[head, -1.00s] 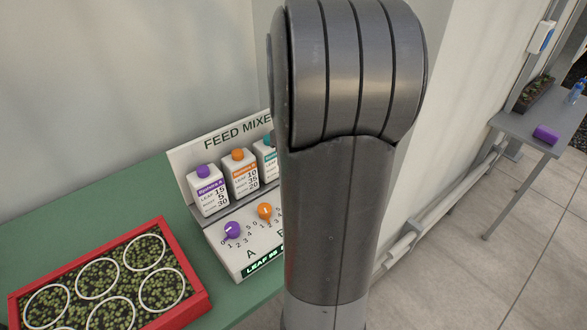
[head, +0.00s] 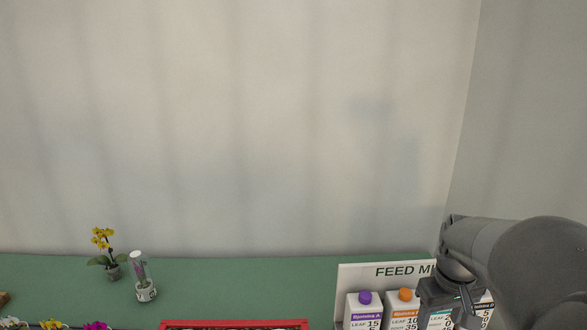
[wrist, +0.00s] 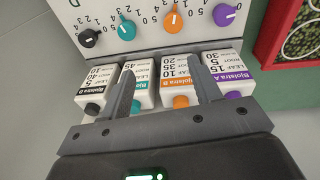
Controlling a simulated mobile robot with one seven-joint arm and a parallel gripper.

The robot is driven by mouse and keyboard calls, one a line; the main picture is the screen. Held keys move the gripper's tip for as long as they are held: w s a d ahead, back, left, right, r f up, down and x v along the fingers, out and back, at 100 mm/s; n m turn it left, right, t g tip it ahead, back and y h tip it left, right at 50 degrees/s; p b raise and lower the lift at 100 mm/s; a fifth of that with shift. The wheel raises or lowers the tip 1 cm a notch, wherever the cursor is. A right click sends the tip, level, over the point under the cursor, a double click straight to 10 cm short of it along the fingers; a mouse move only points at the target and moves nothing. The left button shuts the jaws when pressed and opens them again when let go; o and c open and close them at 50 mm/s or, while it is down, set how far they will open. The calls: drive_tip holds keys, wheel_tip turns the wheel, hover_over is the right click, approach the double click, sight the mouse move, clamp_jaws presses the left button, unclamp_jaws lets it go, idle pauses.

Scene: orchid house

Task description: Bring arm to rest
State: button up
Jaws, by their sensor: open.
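My gripper (wrist: 160,66) is open and empty in the wrist view. Its two fingers extend over a row of cartons on the feed mixer; I cannot tell whether they touch any. The cartons have purple (wrist: 228,75), orange (wrist: 176,78), teal (wrist: 142,85) and black (wrist: 96,88) labels. In the head view my arm (head: 540,265) is bent at the lower right, with the dark wrist in front of the feed mixer (head: 350,272), hiding part of its sign and right-hand cartons.
The mixer's dial panel (wrist: 150,30) has several coloured knobs. A red tray (head: 235,323) shows at the bottom edge.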

drive_tip(key=s+a+r+t, duration=0.2)
drive_tip(key=s+a, duration=0.3)
drive_tip(key=a, duration=0.3)
drive_tip(key=s+a+r+m+t, duration=0.1)
drive_tip(key=s+a+r+t, duration=0.1)
drive_tip(key=s+a, duration=0.4)
drive_tip(key=shift+s+a+r+y, duration=0.2)
drive_tip(key=shift+a+r+y, duration=0.3)
drive_tip(key=shift+a, duration=0.6)
